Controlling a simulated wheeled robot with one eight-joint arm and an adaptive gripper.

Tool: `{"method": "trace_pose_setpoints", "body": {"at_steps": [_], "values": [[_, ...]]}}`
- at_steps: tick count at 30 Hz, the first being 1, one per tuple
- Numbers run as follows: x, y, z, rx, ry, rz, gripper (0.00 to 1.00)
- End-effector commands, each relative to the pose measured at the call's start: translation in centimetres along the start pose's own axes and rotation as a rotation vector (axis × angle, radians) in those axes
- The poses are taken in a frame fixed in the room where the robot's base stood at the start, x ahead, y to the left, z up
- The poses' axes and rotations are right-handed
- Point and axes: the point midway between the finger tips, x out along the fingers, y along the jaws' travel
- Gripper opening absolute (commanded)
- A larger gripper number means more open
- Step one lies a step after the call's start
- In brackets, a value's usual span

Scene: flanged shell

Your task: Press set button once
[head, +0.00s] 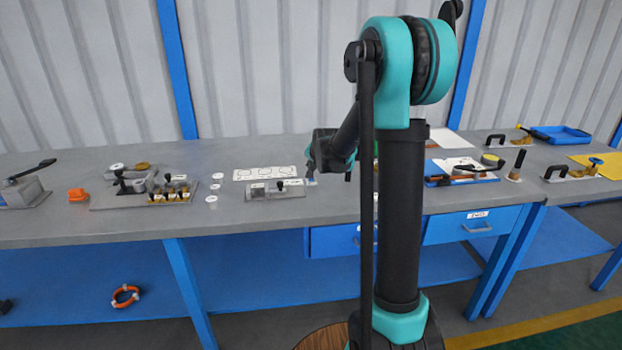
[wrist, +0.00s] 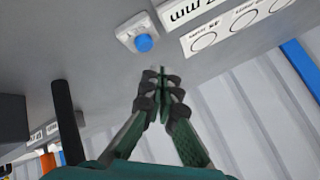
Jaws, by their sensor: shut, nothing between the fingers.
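A round blue button (wrist: 144,43) sits on a small pale housing (wrist: 130,30) on the grey bench, in the wrist view. No readable "set" label shows on it. My gripper (wrist: 160,72) is shut and empty, its fingertips pointing toward the bench beside the button and apart from it in the picture. The exact height gap cannot be told. In the head view my gripper (head: 310,165) hangs over the bench, and a small pale-blue spot (head: 311,181), likely the button, shows just below it.
A white card with circles (head: 265,173) and a grey block with a dark knob (head: 273,189) lie left of my gripper. White discs (head: 213,187) and a fixture plate (head: 140,195) stand further left. A blue tray with tools (head: 440,180) lies right, behind my arm.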

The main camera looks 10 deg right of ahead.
Motion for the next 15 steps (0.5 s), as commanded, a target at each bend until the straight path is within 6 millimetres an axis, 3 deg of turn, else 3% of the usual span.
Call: {"method": "trace_pose_setpoints", "body": {"at_steps": [15], "values": [[0.80,0.61,0.62,0.000,0.000,0.000,0.00]]}}
